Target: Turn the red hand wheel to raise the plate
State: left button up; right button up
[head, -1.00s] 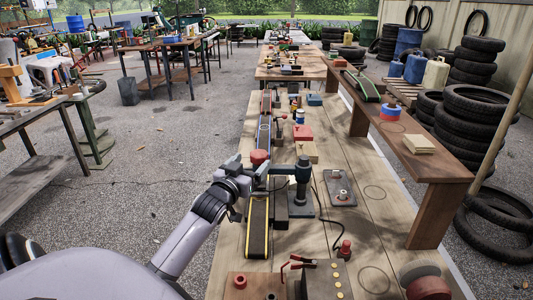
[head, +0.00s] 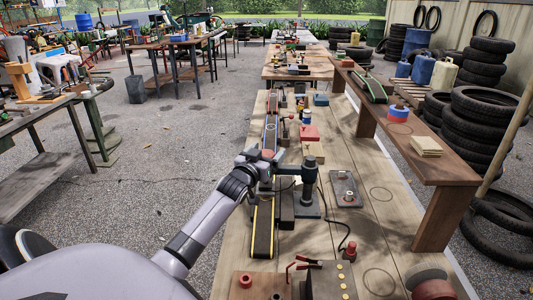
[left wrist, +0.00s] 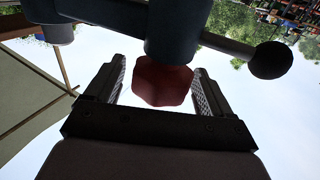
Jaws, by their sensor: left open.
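The red hand wheel (left wrist: 162,82) shows in the left wrist view as a red, many-sided part under a dark grey cylinder (left wrist: 172,30). My left gripper (left wrist: 160,78) is open, with one finger on each side of the red part. Narrow gaps show beside it, and I cannot tell whether either finger touches it. In the head view my left gripper (head: 262,160) is beside a dark machine with an upright post (head: 309,185), and only a little red shows there. I cannot make out for sure which plate the wheel moves. My right gripper is not in view.
A black ball knob on a rod (left wrist: 271,60) sticks out near the wheel. A yellow-edged belt strip (head: 263,230) lies along the bench's left side. A flat grey plate (head: 344,190) lies right of the machine. A red clamp (head: 302,264) stands in front. A raised shelf (head: 420,155) runs along the right.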

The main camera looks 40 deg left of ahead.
pick_arm(q)
jog(key=c, duration=1)
jog(key=shift+r+n+y+b, duration=0.15)
jog(key=shift+n+y+b, duration=0.15)
jog(key=shift+n+y, duration=0.4)
jog(key=shift+n+g+y+b, duration=0.5)
jog(key=shift+g+y+b, duration=0.15)
jog(key=shift+y, duration=0.25)
jog(key=n+g+y+b, duration=0.2)
jog(key=y+b, duration=0.1)
jog(key=b, duration=0.1)
jog(key=shift+a, duration=0.15)
jog(key=o, duration=1)
jog(key=shift+s, duration=0.1)
